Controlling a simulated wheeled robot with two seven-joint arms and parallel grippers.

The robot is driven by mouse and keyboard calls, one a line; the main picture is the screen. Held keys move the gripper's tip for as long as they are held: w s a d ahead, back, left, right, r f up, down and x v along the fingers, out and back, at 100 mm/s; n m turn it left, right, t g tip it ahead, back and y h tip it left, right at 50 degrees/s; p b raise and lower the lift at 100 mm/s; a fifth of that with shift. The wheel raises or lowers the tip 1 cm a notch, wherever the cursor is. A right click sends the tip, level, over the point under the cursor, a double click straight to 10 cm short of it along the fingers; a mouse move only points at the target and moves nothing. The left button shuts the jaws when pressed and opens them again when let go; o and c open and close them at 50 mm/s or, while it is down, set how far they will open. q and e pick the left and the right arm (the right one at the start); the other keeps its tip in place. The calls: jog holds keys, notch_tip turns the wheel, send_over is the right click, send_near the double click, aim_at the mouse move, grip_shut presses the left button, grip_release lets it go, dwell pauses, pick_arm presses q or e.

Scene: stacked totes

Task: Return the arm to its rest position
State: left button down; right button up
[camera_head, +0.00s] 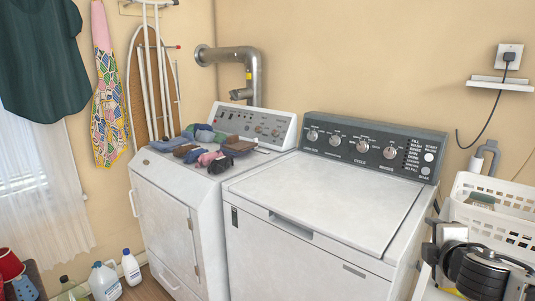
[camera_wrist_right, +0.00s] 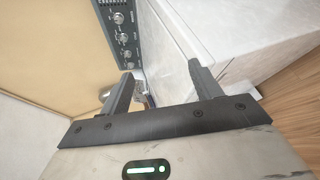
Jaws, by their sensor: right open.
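My right gripper (camera_wrist_right: 163,82) shows in the wrist view with its two dark fingers spread apart and nothing held between them. Dark, rounded parts of my right arm (camera_head: 482,274) show at the lower right of the head view, in front of the white basket. The fingertips cannot be made out clearly there. The white washer (camera_head: 325,205) stands in the middle of the head view with its lid shut. Its dark control panel (camera_wrist_right: 122,32) shows at the top of the wrist view, beyond the fingers. My left gripper is not in view.
A white dryer (camera_head: 165,225) stands left of the washer, with several folded cloths (camera_head: 207,147) on top. A white basket (camera_head: 495,210) stands at the right. Jugs (camera_head: 104,281) stand on the floor at the lower left. The washer lid is clear.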

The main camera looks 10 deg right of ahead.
jog(key=s+a+f+m+g+y, duration=0.1)
jog(key=s+a+f+m+y, duration=0.15)
jog(key=a+f, duration=0.55)
jog(key=s+a+f+m+g+y, duration=0.1)
jog(key=s+a+f+y, duration=0.2)
jog(key=a+f, duration=0.55)
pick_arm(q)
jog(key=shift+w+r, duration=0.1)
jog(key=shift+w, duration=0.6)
pick_arm(e)
jog(key=s+a+f+m+y, duration=0.3)
jog(key=s+a+f+m, duration=0.5)
jog(key=s+a, duration=0.4)
jog(key=shift+s+a+f, duration=0.2)
jog(key=shift+s+f, duration=0.3)
jog(key=shift+f, duration=0.3)
jog(key=shift+d, duration=0.1)
